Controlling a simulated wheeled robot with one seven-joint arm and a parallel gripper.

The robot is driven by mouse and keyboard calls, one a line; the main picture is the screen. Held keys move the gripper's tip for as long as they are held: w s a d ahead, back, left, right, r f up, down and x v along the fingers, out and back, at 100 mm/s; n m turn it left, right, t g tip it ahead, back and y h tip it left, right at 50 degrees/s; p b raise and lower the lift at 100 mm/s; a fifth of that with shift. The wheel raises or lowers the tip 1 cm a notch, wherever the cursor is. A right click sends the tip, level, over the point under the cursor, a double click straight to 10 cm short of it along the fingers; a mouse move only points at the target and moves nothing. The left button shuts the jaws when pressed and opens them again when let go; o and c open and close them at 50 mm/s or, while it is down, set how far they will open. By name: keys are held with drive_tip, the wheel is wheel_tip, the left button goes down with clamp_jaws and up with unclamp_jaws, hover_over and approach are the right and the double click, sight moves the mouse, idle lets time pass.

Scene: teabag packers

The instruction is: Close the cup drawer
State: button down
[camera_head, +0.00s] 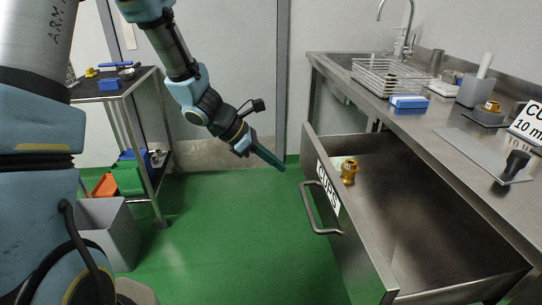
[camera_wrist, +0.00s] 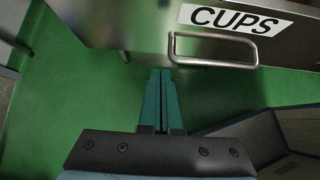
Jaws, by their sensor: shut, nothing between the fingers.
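The cup drawer (camera_head: 343,230) stands pulled far out under the steel counter, with a "CUPS" label on its front. Its bar handle (camera_head: 318,209) is on the front face; in the wrist view the handle (camera_wrist: 213,63) lies ahead and to the right of my fingertips. A brass-coloured cup-like object (camera_head: 349,172) is inside the drawer near its far front corner. My gripper (camera_head: 282,168) is shut and empty, in front of the drawer's far end and apart from it in the head view. In the wrist view my closed fingers (camera_wrist: 161,72) point toward the drawer front (camera_wrist: 120,25).
A cart (camera_head: 150,140) and a grey bin (camera_head: 105,232) stand at left. The green floor before the drawer is clear.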

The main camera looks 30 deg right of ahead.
sight(313, 179)
drive_tip(key=d+f, duration=0.1)
drive_tip(key=d, duration=0.1)
drive_tip(key=s+d+f, duration=0.2)
drive_tip(key=d, duration=0.1)
drive_tip(key=shift+s+d+f+p, duration=0.1)
drive_tip(key=shift+s+d+p, duration=0.1)
drive_tip(key=shift+d+p, duration=0.15)
drive_tip(key=shift+s+d+f, duration=0.1)
drive_tip(key=shift+s+d, duration=0.05)
drive_tip(key=shift+d, duration=0.35)
drive_tip(key=s+d+p, duration=0.2)
drive_tip(key=s+d, duration=0.1)
drive_tip(key=d, duration=0.5)
drive_tip(key=s+d+p, duration=0.2)
drive_tip(key=s+d, duration=0.1)
drive_tip(key=d, duration=0.5)
drive_tip(key=s+d+p, duration=0.1)
drive_tip(key=s+d, duration=0.2)
drive_tip(key=d, duration=0.5)
drive_tip(key=shift+s+d+p, duration=0.3)
drive_tip(key=shift+d+p, duration=0.05)
drive_tip(key=shift+p, duration=0.05)
drive_tip(key=shift+s+d, duration=0.15)
drive_tip(key=shift+d, duration=0.1)
